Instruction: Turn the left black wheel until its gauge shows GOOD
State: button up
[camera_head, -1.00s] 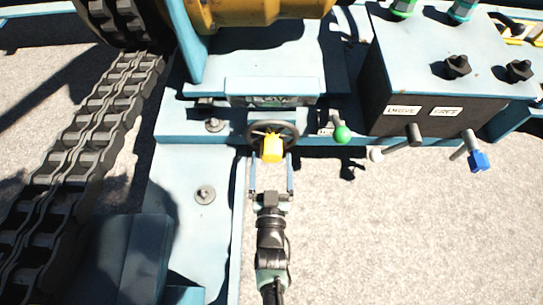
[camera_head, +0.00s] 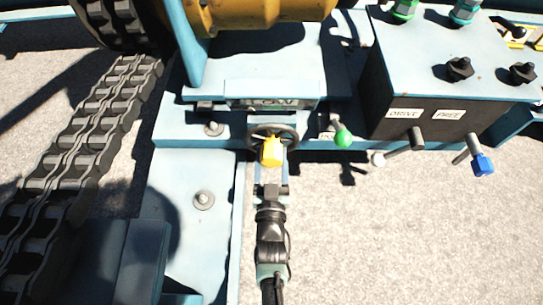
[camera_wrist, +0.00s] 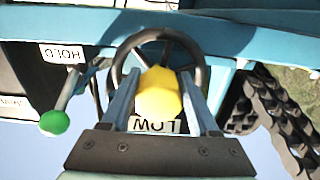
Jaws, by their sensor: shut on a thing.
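The black spoked wheel (camera_head: 294,134) with a yellow knob (camera_head: 271,152) in front stands below the gauge (camera_head: 272,104), which reads LOW. My gripper (camera_head: 271,162) reaches up to the wheel from below. Its two blue fingers stand on either side of the yellow knob, shut on it. The exact contact at the fingertips is partly hidden by the knob.
A green-knobbed lever (camera_head: 342,138) stands just right of the wheel, beside a HOLD label (camera_wrist: 62,54). Further right is a control box (camera_head: 440,60) with DRIVE and FREE labels and a blue-ended lever (camera_head: 482,165). A heavy chain (camera_head: 95,150) runs at left. Open ground lies below right.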

grip_shut()
jog(key=shift+f+m, duration=0.1)
jog(key=shift+m, duration=0.2)
jog(key=m, duration=0.2)
jog(key=shift+a+m+b, duration=0.2)
jog(key=shift+m+b, duration=0.1)
jog(key=shift+b, duration=0.1)
jog(key=shift+a+m+b, duration=0.15)
jog(key=shift+m+b, duration=0.1)
jog(key=shift+m, duration=1)
jog(key=shift+a+m+b, duration=0.15)
jog(key=shift+m+b, duration=0.1)
jog(key=shift+m, duration=1)
jog(key=shift+r, duration=0.2)
jog(key=o, duration=1.3)
grip_release()
jog(key=shift+s, duration=0.1)
